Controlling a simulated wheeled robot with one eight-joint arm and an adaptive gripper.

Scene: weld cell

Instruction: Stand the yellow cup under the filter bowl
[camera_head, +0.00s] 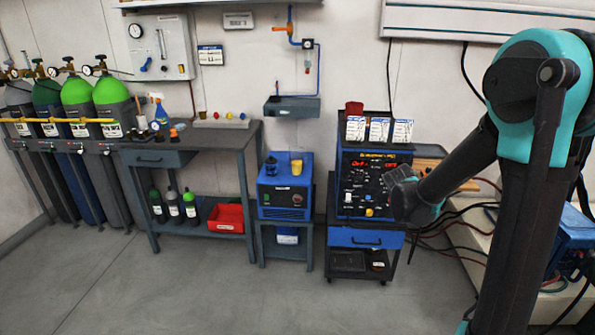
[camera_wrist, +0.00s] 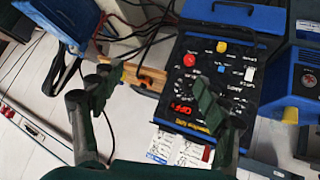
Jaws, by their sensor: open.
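The yellow cup (camera_head: 296,167) stands on top of the blue machine (camera_head: 284,198), next to a dark blue cup-like item (camera_head: 271,166). A small yellow shape at the right of the wrist view (camera_wrist: 290,115) appears to be the same cup. The filter bowl (camera_head: 307,64) hangs on the wall pipe, below a small gauge and above a grey wall shelf (camera_head: 292,106). My gripper (camera_wrist: 160,95) is open with nothing between its fingers. In the head view it is in front of the black control panel, right of the cup and apart from it.
The control panel (camera_head: 373,170) stands on a blue-drawer cart, with cards and a red item on top. A workbench (camera_head: 190,139) with bottles is to the left, gas cylinders (camera_head: 75,110) farther left. Cables and a pale bench lie right. The floor in front is clear.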

